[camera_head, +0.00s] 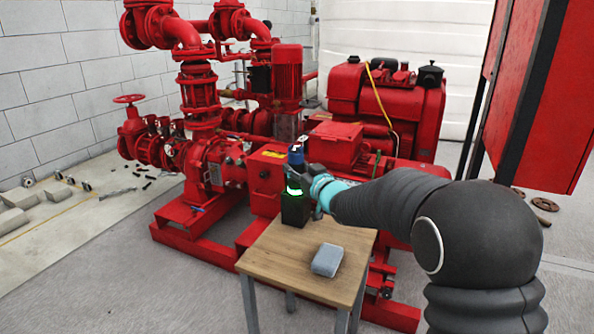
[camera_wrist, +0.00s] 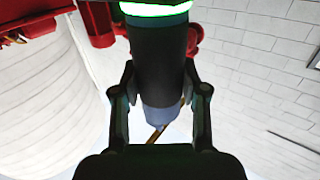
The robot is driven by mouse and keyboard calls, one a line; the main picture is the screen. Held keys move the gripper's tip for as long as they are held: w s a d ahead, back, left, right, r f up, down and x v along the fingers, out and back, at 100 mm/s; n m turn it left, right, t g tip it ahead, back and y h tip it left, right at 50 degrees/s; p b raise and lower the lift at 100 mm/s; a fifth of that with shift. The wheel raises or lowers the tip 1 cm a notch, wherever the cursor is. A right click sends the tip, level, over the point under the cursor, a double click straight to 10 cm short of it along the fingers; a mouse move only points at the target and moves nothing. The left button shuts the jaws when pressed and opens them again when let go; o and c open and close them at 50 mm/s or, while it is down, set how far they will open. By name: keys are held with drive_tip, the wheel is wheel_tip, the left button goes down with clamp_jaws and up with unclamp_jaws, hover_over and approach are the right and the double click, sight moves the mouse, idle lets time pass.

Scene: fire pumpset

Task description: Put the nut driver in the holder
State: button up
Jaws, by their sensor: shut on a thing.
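The nut driver, with a thick dark body and a blue-grey end, stands upright in the head view (camera_head: 296,155), directly above the black holder (camera_head: 295,211) on the small table. My gripper (camera_head: 308,178) reaches in from the right and is shut on it. In the wrist view the two fingers of my gripper (camera_wrist: 160,78) flank the dark nut driver (camera_wrist: 160,65). A bright green ring (camera_wrist: 156,8) glows around its far end; the glow also shows at the holder's top. Whether the driver's lower end is inside the holder is hidden.
The wooden table (camera_head: 275,262) also bears a grey box (camera_head: 327,260) near its front right. Red pump machinery (camera_head: 215,165) stands close behind the table. A red cabinet (camera_head: 540,110) is at the right. Open floor (camera_head: 130,270) lies to the left.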

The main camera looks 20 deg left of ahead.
drive_tip(key=shift+r, duration=0.15)
drive_tip(key=o, duration=1.3)
drive_tip(key=shift+c, duration=0.2)
drive_tip(key=shift+r, duration=0.1)
drive_tip(key=v, duration=1.2)
drive_tip(key=shift+d, duration=0.1)
